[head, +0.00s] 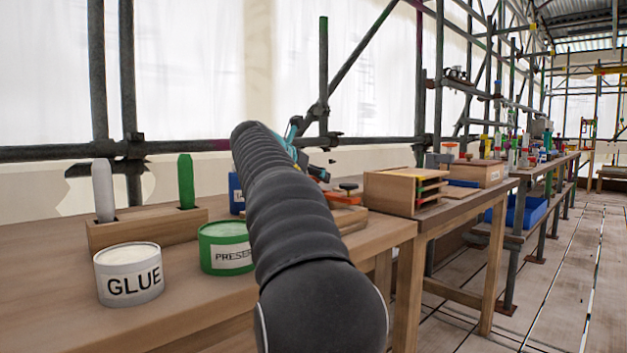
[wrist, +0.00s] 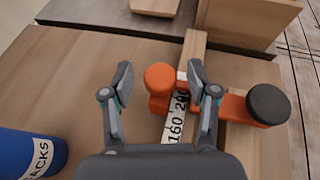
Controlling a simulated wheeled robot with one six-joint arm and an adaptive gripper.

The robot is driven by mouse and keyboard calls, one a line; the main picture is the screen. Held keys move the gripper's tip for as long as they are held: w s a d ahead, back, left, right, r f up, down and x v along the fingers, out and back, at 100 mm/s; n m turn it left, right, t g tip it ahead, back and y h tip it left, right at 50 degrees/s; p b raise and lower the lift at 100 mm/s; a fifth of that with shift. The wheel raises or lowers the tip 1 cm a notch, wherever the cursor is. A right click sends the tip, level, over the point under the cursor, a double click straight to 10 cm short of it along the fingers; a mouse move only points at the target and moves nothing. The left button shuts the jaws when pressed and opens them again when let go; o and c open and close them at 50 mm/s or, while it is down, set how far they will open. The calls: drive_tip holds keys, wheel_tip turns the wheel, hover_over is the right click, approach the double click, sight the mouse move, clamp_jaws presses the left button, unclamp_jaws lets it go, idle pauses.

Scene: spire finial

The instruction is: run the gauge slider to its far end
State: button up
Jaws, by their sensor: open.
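In the wrist view the gauge is a pale wooden bar (wrist: 193,47) with a white number strip (wrist: 176,122); "160" is readable on it. An orange slider (wrist: 236,108) sits across the bar. It has a round orange knob (wrist: 159,77) on its left and a black knob (wrist: 268,104) on its right. My gripper (wrist: 161,82) is open, one finger on each side of the orange knob in the picture, with no visible contact. I cannot tell the height between them. In the head view my arm hides most of the gauge; a black knob (head: 348,186) shows.
A blue tin (wrist: 28,154) stands left of my gripper. A wooden box (wrist: 247,22) stands beyond the bar, across a bench gap. In the head view a glue tin (head: 128,275), a green tin (head: 224,247) and a wooden holder (head: 146,229) stand on the near bench.

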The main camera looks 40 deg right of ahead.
drive_tip(key=shift+w+d+f, duration=0.1)
drive_tip(key=shift+d+f, duration=0.05)
drive_tip(key=shift+d, duration=0.25)
